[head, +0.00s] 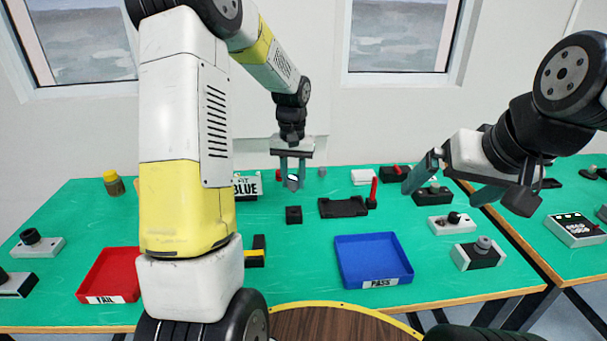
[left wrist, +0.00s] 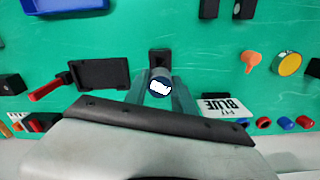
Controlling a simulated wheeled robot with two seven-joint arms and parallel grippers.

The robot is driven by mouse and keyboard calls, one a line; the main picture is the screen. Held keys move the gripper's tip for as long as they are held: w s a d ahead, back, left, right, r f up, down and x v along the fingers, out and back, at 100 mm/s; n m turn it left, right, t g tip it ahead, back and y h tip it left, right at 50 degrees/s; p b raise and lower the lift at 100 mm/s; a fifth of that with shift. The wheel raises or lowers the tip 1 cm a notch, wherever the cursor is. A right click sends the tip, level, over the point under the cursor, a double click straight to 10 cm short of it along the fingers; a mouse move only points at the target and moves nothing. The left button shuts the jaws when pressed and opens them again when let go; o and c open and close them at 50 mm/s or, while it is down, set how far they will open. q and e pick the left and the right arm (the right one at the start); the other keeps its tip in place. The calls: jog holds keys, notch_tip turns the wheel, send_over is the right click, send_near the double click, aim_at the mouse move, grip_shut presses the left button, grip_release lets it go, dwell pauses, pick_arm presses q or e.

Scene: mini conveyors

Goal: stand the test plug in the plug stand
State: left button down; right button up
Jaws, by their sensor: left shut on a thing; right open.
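My left gripper (head: 291,182) is shut on a small dark round piece with a white patch, seemingly the test plug (head: 293,179), held above the table. In the left wrist view the plug (left wrist: 160,87) sits between the fingers of the left gripper (left wrist: 157,92), its end towards the camera. A small black square block, seemingly the plug stand (head: 293,214), stands on the green mat below the gripper in the head view. In the left wrist view this stand (left wrist: 159,58) lies just beyond the fingertips, partly hidden. My right gripper (head: 452,187) is open and empty over the right side.
A black tray-like fixture (head: 343,207) and a red-handled part (head: 372,193) are right of the stand. A sign reading BLUE (head: 247,185) is to its left. A blue PASS tray (head: 374,259) and red FAIL tray (head: 109,275) lie nearer. Green mat around the stand is clear.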

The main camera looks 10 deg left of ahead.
pick_arm(q)
jog(key=shift+f, duration=0.1)
jog(key=shift+s+f, duration=0.1)
jog(key=shift+f, duration=2.7)
jog(key=shift+f, duration=1.3)
jog(key=c, duration=1)
grip_release()
jog(key=shift+o, duration=0.2)
jog(key=shift+r, duration=3.95)
